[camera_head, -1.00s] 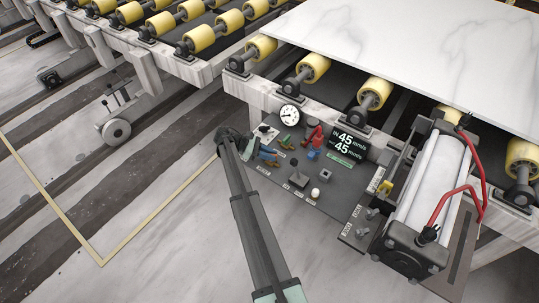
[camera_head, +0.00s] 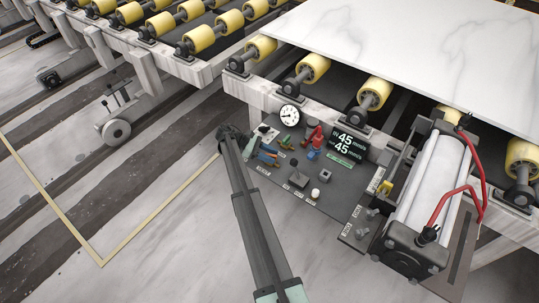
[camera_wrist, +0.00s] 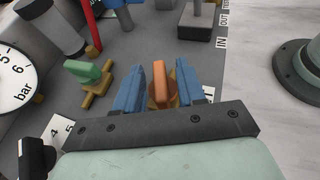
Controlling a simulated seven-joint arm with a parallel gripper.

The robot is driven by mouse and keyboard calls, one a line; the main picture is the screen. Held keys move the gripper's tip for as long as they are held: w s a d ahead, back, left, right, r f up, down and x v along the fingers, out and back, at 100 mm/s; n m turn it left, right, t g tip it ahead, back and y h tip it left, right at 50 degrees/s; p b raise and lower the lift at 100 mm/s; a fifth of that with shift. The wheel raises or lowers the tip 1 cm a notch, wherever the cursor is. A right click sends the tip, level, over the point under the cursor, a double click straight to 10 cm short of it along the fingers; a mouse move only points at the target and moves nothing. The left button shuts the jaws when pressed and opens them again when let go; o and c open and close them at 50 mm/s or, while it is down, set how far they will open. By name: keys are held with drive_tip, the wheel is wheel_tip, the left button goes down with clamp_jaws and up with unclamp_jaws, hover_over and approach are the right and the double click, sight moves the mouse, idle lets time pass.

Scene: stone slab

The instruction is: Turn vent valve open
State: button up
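An orange valve handle (camera_wrist: 160,82) stands upright on a brass-coloured base in the wrist view. My gripper (camera_wrist: 159,86) has its two blue fingers on either side of this handle, with narrow gaps showing between fingers and handle. A green valve handle (camera_wrist: 84,72) on a brass body is left of my gripper, apart from it. In the head view my gripper (camera_head: 268,156) is at the left end of the dark control panel (camera_head: 335,190), and the green handle (camera_head: 286,141) is just beyond it. I cannot read which valve is labelled vent.
A round gauge (camera_wrist: 14,72) marked bar is close on the left. A red lever (camera_wrist: 91,24) rises behind the green handle. A black joystick (camera_head: 298,178) and a white knob (camera_head: 315,193) are right of my gripper. A stone slab (camera_head: 430,50) lies on rollers behind.

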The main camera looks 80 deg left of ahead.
drive_tip(key=shift+s+a, duration=0.1)
drive_tip(key=shift+s, duration=0.05)
drive_tip(key=shift+v, duration=3.6)
drive_tip(key=shift+r, duration=0.15)
